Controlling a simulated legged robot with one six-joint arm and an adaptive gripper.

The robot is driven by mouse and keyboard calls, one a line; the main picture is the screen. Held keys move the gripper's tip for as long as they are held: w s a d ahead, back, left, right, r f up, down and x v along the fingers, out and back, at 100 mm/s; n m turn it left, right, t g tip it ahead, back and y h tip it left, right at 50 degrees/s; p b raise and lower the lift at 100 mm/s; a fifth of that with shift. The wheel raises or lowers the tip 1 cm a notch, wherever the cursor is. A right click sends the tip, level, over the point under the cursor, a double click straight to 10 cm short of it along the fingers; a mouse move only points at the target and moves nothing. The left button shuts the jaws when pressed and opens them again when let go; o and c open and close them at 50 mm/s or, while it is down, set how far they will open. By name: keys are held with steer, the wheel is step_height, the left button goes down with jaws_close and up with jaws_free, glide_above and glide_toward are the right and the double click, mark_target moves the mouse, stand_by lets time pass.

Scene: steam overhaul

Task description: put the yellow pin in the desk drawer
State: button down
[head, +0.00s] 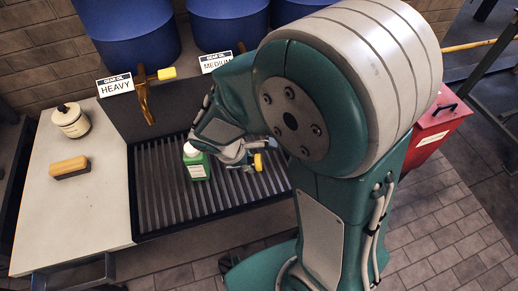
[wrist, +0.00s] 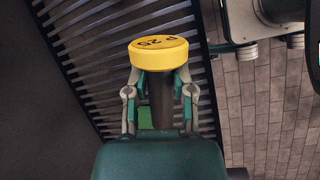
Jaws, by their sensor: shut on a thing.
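My gripper (wrist: 160,100) is shut on the yellow pin (wrist: 158,54). The pin has a round yellow head with dark lettering and a dark shaft between the fingers. In the head view the yellow head (head: 258,163) shows at my gripper (head: 243,160), above the slatted black tray. My arm hides part of the area around it. I cannot make out a desk drawer for certain in either view.
A green bottle (head: 196,165) with a white cap stands on the slatted tray (head: 160,220), left of my gripper. Blue drums (head: 128,35) with brass taps stand behind. A brush (head: 70,168) and a cream pot (head: 72,123) are on the pale bench top (head: 90,225). A red bin (head: 432,130) stands right.

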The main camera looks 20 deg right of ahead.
steer(key=shift+n+t, duration=0.3)
steer(key=shift+n, duration=0.5)
steer(key=w+f, duration=0.6)
steer(key=w, duration=0.1)
steer(key=w+a+f, duration=0.1)
steer(key=w+f, duration=0.2)
steer(key=w, duration=0.1)
steer(key=shift+w+f, duration=0.1)
steer(key=shift+w, duration=0.15)
steer(key=shift+w+f, duration=0.15)
steer(key=shift+w+a+f, duration=0.1)
steer(key=shift+f, duration=1.55)
steer(key=shift+f, duration=0.1)
steer(key=shift+c, duration=2.3)
jaws_free()
